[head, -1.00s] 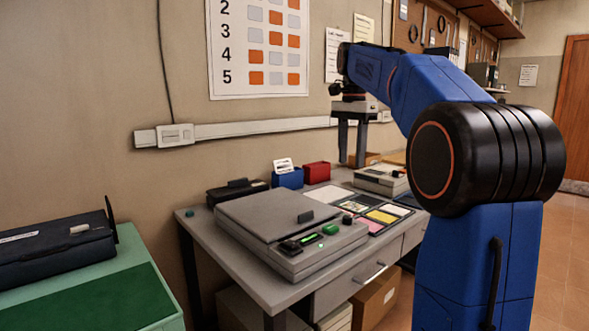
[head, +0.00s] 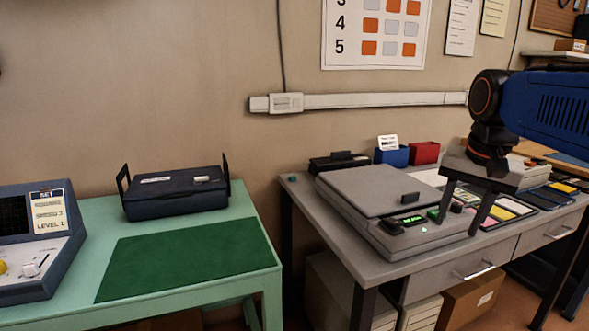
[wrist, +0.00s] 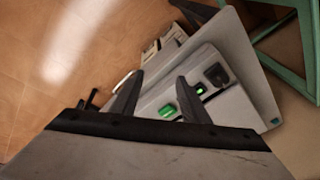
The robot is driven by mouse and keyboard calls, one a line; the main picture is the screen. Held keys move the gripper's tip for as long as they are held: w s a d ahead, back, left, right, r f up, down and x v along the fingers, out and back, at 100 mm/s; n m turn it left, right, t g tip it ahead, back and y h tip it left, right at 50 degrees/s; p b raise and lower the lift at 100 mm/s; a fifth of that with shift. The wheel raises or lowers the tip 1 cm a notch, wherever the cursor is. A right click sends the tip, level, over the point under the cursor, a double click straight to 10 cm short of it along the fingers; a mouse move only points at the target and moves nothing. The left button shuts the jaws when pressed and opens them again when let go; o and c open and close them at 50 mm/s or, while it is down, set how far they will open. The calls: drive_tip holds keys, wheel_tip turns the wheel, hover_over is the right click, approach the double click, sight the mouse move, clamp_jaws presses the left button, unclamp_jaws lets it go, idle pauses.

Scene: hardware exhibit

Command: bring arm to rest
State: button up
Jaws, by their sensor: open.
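My gripper (head: 462,217) is at the right of the head view, pointing down in front of the grey desk's flat grey machine (head: 375,205). Its two dark fingers are apart with nothing between them. In the wrist view my gripper (wrist: 155,90) also shows open and empty, with the machine's front panel (wrist: 175,95) and its green button beyond the fingertips. My blue arm link (head: 555,105) reaches in from the right edge.
The grey desk (head: 385,270) also holds blue (head: 391,157) and red (head: 425,152) holders and several flat cards. A green table (head: 245,235) at left carries a dark case (head: 175,195) and a console (head: 35,245). Boxes sit under the desk.

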drive_tip(key=s+a+f+n+t, duration=0.1)
drive_tip(key=s+a+f+n, duration=0.1)
drive_tip(key=s+f, duration=0.5)
drive_tip(key=s+a+f+n+t, duration=0.1)
drive_tip(key=s+a+f+n, duration=0.1)
drive_tip(key=s+f+n, duration=0.2)
drive_tip(key=s+f, duration=0.3)
drive_tip(key=f, duration=0.4)
drive_tip(key=shift+a+f+n, duration=0.15)
drive_tip(key=shift+a+n, duration=0.1)
drive_tip(key=shift+n, duration=0.15)
